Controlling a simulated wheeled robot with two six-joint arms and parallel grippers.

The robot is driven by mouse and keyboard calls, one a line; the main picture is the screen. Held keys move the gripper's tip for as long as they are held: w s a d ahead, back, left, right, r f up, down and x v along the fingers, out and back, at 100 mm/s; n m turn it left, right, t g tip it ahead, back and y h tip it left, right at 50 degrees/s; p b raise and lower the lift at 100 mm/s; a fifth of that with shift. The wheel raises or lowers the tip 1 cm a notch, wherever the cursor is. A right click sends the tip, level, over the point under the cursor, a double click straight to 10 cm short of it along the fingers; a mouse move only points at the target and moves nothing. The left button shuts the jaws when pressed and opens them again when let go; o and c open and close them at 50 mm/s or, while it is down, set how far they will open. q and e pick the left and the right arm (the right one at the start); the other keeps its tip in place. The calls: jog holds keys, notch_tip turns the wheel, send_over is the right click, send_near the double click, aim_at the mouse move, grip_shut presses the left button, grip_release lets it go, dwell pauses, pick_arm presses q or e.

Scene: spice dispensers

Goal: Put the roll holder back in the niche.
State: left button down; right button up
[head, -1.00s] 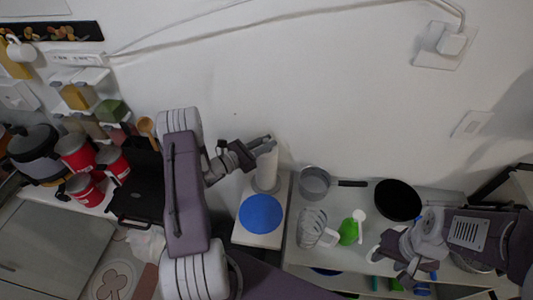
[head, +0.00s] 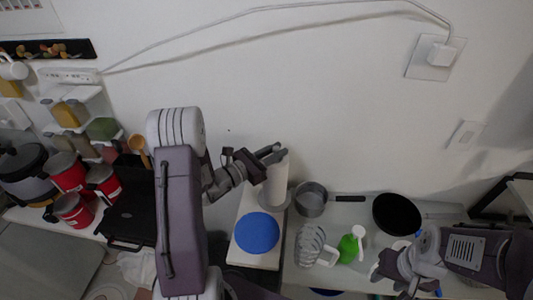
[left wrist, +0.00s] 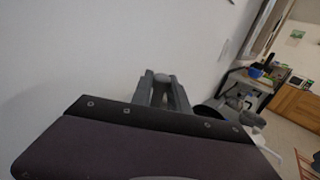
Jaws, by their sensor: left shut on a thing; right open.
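The roll holder, a white paper roll (head: 277,184) on a round grey base, stands about upright at the back of the counter against the wall, behind the blue disc. My left gripper (head: 272,156) is shut on its top. In the left wrist view my left gripper (left wrist: 163,92) shows a grey knob (left wrist: 164,78) between its fingers. Whether the base touches the surface, I cannot tell. No niche is clearly recognisable. My right gripper (head: 388,272) is open and empty over the right counter.
A blue disc (head: 257,232) lies on a white board (head: 246,257) in front of the roll. A saucepan (head: 311,199) stands close to its right, with a black pan (head: 397,213) further right. A green item (head: 348,249) lies in front. Red canisters (head: 70,172) and a black appliance (head: 131,212) are left.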

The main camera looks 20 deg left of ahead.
pick_arm(q)
jog(key=s+d+r, duration=0.1)
jog(key=d+r, duration=0.2)
jog(key=d, duration=0.2)
jog(key=shift+s+d+r+b, duration=0.2)
jog(key=shift+s+b, duration=0.1)
jog(key=shift+b, duration=0.1)
jog(key=shift+a, duration=0.1)
